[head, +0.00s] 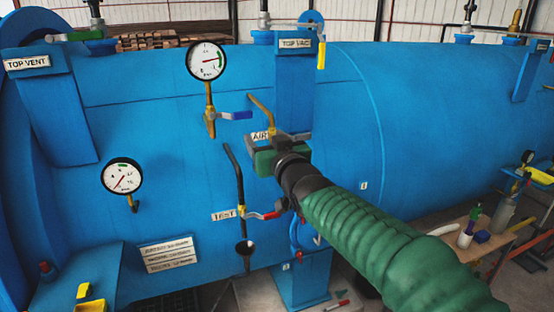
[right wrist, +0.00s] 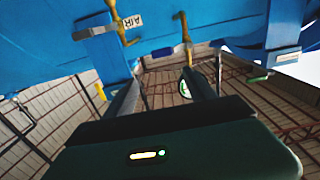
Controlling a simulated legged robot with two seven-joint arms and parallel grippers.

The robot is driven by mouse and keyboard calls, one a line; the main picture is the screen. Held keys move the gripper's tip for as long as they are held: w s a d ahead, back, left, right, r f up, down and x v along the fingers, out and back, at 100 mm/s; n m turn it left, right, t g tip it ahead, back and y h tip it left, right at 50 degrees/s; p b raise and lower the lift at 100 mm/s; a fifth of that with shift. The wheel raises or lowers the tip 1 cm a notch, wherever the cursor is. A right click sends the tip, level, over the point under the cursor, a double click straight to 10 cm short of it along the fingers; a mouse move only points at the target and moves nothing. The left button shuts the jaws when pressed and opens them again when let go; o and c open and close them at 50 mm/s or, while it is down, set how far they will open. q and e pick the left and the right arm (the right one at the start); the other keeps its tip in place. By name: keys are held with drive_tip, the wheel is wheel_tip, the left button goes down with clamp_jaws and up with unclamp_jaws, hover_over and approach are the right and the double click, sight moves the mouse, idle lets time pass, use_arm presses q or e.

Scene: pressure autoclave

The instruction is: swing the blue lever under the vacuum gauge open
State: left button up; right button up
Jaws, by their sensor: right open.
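The blue lever (head: 235,115) sticks out to the right from a brass valve (head: 210,122) under the upper round gauge (head: 206,60), roughly level. The lever (right wrist: 163,52) also shows in the upside-down right wrist view, beyond the fingertips and roughly between them. The gauge (right wrist: 184,89) there is partly hidden by a finger. My right gripper (head: 276,139) is open and empty, below and right of the lever in the head view, by the AIR label (head: 260,136). Its fingers (right wrist: 160,78) appear apart from the lever. My left gripper is not in view.
The AIR pipe (head: 262,108) stands just right of the lever, its valve partly hidden by my gripper. A black TEST pipe (head: 236,170) with a red lever (head: 262,215) is below. A second gauge (head: 122,176) is lower left. The blue tank wall (head: 150,110) lies behind.

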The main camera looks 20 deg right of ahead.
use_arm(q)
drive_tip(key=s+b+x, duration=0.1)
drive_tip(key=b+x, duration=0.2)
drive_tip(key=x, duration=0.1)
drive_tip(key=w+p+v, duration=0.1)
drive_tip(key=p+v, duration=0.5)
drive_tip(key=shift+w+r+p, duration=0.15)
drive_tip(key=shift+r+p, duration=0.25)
use_arm(e)
drive_tip(key=s, duration=1.3)
drive_tip(key=shift+s+d+f, duration=0.25)
drive_tip(key=shift+s+d, duration=0.05)
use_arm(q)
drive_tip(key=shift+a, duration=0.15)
use_arm(e)
drive_tip(key=shift+a, duration=0.15)
